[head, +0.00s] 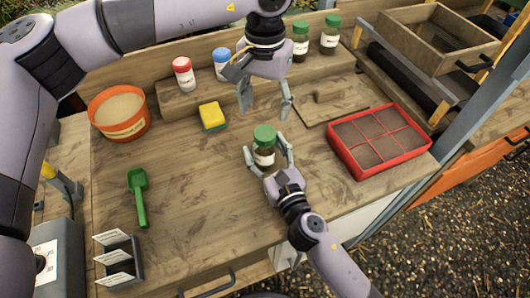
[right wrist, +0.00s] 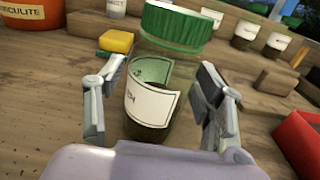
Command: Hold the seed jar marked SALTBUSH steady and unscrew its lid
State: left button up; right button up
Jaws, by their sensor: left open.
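A jar with a green lid (head: 264,134) and a white label stands upright near the table's middle; its label is too small to read in the head view. It fills the middle of the right wrist view (right wrist: 150,105), dark contents low inside, label only partly visible. My right gripper (head: 264,148) has one finger on each side of this jar, with narrow gaps seeming to show between fingers and glass. The lid is on the jar. My left gripper (head: 266,106) is open and empty, fingers pointing down, above the table and behind the jar in the picture.
Two more green-lidded jars (head: 300,42) (head: 331,35), a red-lidded jar (head: 183,74) and a blue-lidded jar (head: 221,64) stand at the back. A yellow sponge (head: 212,116), orange pot (head: 119,114), green scoop (head: 138,196) and red seed tray (head: 379,140) surround clear wood.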

grip_shut()
dwell(0.6)
